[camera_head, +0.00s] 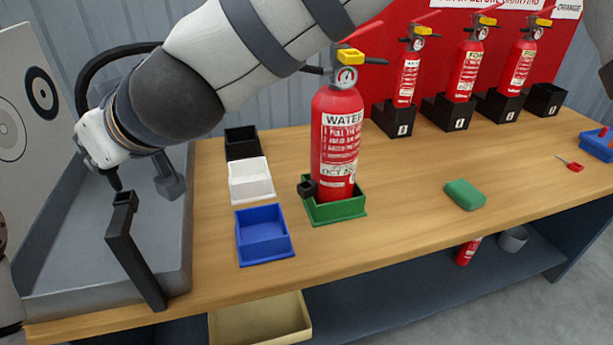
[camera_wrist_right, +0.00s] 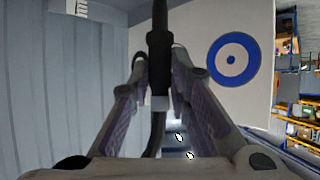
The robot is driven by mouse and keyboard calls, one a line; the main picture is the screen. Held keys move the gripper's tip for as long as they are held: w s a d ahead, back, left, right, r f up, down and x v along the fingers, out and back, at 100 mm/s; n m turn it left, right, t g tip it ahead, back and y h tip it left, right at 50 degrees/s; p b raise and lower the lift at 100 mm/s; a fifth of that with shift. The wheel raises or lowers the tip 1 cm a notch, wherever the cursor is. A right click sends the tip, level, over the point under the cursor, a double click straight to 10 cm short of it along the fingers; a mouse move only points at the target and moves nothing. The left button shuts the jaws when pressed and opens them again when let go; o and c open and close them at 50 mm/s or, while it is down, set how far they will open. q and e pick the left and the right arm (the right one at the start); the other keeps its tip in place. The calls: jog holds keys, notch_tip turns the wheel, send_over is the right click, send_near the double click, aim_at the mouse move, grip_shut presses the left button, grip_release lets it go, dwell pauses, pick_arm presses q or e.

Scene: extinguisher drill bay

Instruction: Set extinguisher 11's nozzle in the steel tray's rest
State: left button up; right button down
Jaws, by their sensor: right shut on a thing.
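My right arm reaches across the top of the head view to the far left. Its gripper (camera_head: 108,165) is shut on the black nozzle (camera_wrist_right: 158,45), which stands between both fingers in the wrist view. The nozzle's dark tip is just above and touching or close to a dark upright post with a notched top (camera_head: 135,250), at the steel tray's (camera_head: 65,308) near side. This post looks like the rest; contact cannot be told. A black hose loops above the gripper. A red WATER extinguisher (camera_head: 337,135) stands upright in a green holder (camera_head: 338,212); no 11 is readable. My left gripper is out of view.
Black (camera_head: 241,142), white (camera_head: 250,180) and blue (camera_head: 262,233) bins stand between tray and extinguisher. A grey bracket (camera_head: 170,180) stands in the tray. More extinguishers stand at the back. A green block (camera_head: 465,194) lies right; the front middle bench is clear.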

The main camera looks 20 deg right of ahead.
aim_at(114, 173)
notch_tip(114, 173, down, 5)
jog(key=shift+r+b, duration=0.2)
jog(key=shift+b, duration=0.1)
jog(key=shift+w+r, duration=0.1)
jog(key=c, duration=1.4)
grip_release()
